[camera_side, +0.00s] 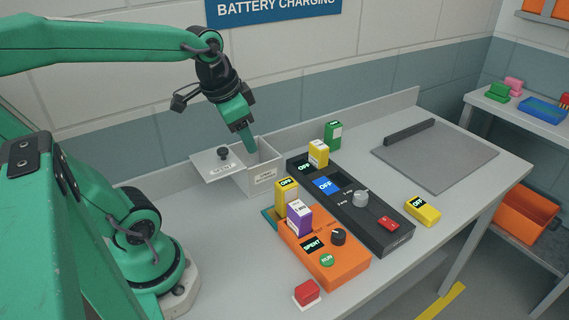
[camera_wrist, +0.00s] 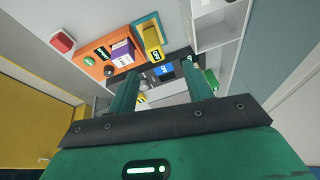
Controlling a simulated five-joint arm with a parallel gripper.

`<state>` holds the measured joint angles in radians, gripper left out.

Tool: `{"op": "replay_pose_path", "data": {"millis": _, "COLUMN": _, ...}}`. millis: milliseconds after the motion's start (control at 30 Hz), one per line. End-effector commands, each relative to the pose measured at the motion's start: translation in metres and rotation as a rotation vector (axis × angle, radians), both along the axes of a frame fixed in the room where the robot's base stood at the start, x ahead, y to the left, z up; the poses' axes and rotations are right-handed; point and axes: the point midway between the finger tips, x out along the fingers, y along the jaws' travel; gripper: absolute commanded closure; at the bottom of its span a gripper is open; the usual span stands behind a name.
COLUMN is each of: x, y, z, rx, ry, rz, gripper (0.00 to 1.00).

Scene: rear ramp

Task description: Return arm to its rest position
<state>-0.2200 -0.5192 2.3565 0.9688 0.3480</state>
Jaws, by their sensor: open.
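My green gripper (camera_side: 249,143) hangs over the open light-grey bin (camera_side: 266,178) at the back of the bench, its fingertips close to or just inside the bin's opening in the side view. In the wrist view my gripper (camera_wrist: 161,68) has its two fingers spread wide apart with nothing held between them. My arm is stretched out from its base at the left, above the bench. The exact gap between my fingertips and the bin's walls cannot be told.
The bin's lid (camera_side: 217,165) with a black knob sits beside its opening. An orange unit (camera_side: 325,258) and a black charger (camera_side: 345,203) hold several coloured battery blocks. A yellow block (camera_side: 423,211) and a red button (camera_side: 307,291) stand apart.

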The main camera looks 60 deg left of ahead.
Motion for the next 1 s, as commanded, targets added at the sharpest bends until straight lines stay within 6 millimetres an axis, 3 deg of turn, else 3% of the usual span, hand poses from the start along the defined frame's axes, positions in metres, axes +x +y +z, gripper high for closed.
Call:
{"op": "replay_pose_path", "data": {"millis": 100, "x": -0.01, "y": -0.025, "z": 0.002, "rx": -0.034, "ry": -0.07, "rz": 0.03, "gripper": 0.5}}
{"op": "replay_pose_path", "data": {"millis": 333, "x": -0.025, "y": -0.051, "z": 0.002, "rx": -0.102, "ry": -0.151, "rz": 0.083, "gripper": 0.5}}
{"op": "replay_pose_path", "data": {"millis": 1000, "x": -0.028, "y": -0.056, "z": 0.001, "rx": -0.122, "ry": -0.168, "rz": 0.1, "gripper": 0.5}}
